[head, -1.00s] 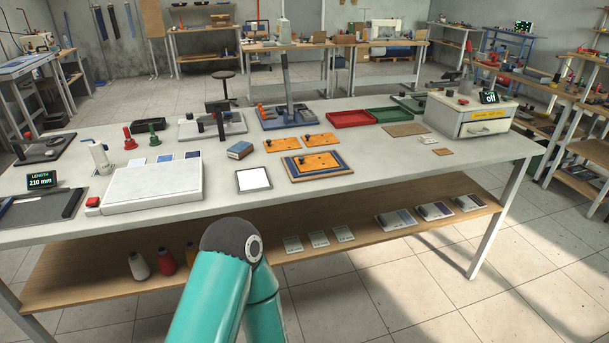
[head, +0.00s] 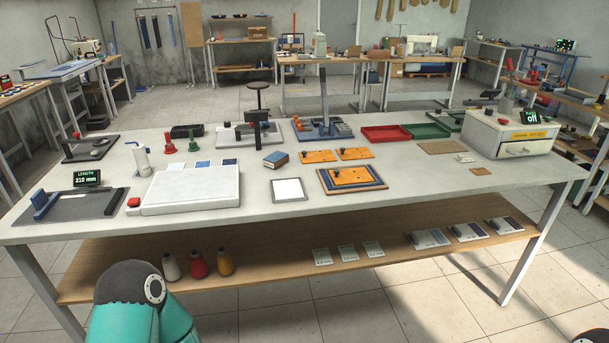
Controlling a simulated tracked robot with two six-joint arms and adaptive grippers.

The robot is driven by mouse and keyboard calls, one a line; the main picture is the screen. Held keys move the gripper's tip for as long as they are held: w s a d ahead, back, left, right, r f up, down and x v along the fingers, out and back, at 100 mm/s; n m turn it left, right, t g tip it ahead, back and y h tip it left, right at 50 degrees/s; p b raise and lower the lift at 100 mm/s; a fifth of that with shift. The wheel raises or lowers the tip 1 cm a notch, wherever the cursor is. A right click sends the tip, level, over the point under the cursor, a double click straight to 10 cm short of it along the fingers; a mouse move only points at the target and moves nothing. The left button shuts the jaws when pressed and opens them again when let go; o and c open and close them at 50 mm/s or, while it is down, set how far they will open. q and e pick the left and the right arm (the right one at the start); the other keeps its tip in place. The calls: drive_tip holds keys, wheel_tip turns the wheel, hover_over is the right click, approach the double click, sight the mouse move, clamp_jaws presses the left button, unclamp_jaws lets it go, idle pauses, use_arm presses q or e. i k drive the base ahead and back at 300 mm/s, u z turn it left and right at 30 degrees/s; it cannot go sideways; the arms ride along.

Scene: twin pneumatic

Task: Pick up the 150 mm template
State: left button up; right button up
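Three orange templates with dark knobs lie on the long grey table. Two smaller ones lie side by side, a left one (head: 311,156) and a right one (head: 362,153). A larger one (head: 367,175) lies in front of them on a blue board with a tan edge (head: 335,190). Any size marks on them are too small to read, so I cannot tell which is 150 mm. A teal link of my arm shows at the bottom left, well short of the table. Neither gripper is in the picture.
A white slab (head: 170,190) and a display reading 210 mm (head: 87,178) stand farther left. Red (head: 373,136) and green (head: 425,130) trays are behind. The right front tabletop (head: 440,185) is mostly clear.

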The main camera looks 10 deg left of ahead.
sight(359, 174)
drive_tip(key=u, duration=0.2)
drive_tip(key=i, duration=1.05)
drive_tip(key=z, duration=0.05)
